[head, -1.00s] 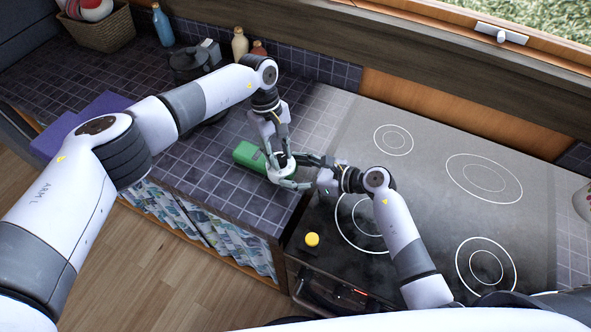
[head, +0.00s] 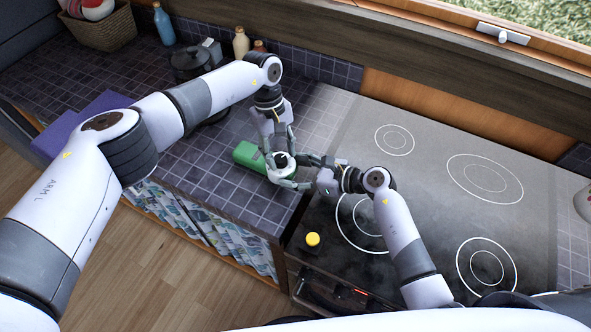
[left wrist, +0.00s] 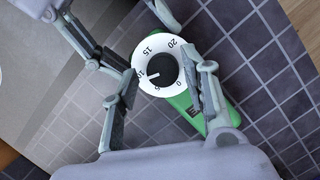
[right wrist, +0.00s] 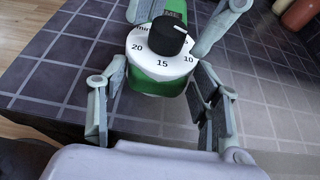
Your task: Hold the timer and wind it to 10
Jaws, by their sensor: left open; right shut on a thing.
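The timer is a green block with a round white dial and a black knob. In the head view its green body (head: 248,155) sits at the counter's front right, by the cooktop. My right gripper (head: 302,172) is shut on the timer near its dial end; its fingers also show either side of the timer in the right wrist view (right wrist: 160,92). My left gripper (head: 279,150) is above the dial, open, its fingers apart around the black knob (left wrist: 163,70) without touching it. In the left wrist view the knob's white pointer line points close to the 10.
The cooktop (head: 420,205) to the right is bare, with a yellow knob (head: 313,239) at its front. A dark pot-like item (head: 195,65), bottles (head: 163,25) and a basket (head: 100,25) stand at the back left. Purple items (head: 75,125) lie on the left counter.

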